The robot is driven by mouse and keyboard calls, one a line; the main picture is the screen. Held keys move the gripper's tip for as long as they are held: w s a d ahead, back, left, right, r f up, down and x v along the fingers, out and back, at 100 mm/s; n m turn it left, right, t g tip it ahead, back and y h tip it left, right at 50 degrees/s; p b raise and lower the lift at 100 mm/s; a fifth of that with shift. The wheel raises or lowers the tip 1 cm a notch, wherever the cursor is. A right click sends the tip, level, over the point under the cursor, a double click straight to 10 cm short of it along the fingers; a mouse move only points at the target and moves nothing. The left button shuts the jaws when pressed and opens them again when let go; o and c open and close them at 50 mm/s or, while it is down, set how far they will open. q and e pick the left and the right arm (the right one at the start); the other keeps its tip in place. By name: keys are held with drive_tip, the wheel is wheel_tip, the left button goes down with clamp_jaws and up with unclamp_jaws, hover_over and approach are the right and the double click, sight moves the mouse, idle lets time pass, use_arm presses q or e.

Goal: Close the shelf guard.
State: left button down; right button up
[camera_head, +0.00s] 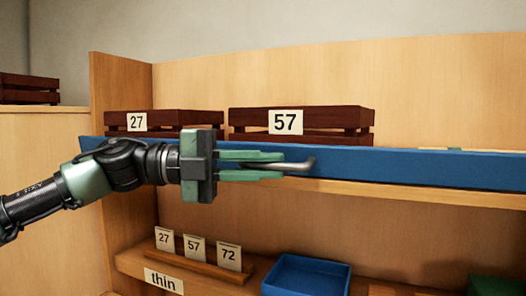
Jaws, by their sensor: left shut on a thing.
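The shelf guard is a long blue bar (400,166) that runs across the front of the upper shelf, from the left side panel to the right edge of the view. A grey metal handle (304,165) sticks out from its front. My left gripper (282,166) comes in from the left, with its green fingers shut on the handle. The fingers hide part of the handle and of the bar. My right gripper is not in view.
Dark wooden crates marked 27 (190,118) and 57 (340,119) stand behind the bar. The lower shelf holds a card rack (205,266) and a blue tray (306,276). A wooden side panel (120,90) stands at left.

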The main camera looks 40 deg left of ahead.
use_arm(q)
drive_tip(key=shift+w+r+n+y+p, duration=0.3)
drive_tip(key=shift+r+n+p, duration=0.1)
drive_tip(key=shift+n+p, duration=0.7)
drive_tip(key=shift+g, duration=0.4)
drive_tip(key=shift+a, duration=0.1)
drive_tip(key=c, duration=1.5)
unclamp_jaws()
drive_tip(key=shift+o, duration=0.2)
drive_tip(key=shift+s+a+f+b, duration=0.1)
drive_tip(key=shift+s+a+b, duration=0.1)
drive_tip(key=shift+b, duration=0.1)
drive_tip(key=b+v, duration=0.4)
drive_tip(key=v, duration=0.3)
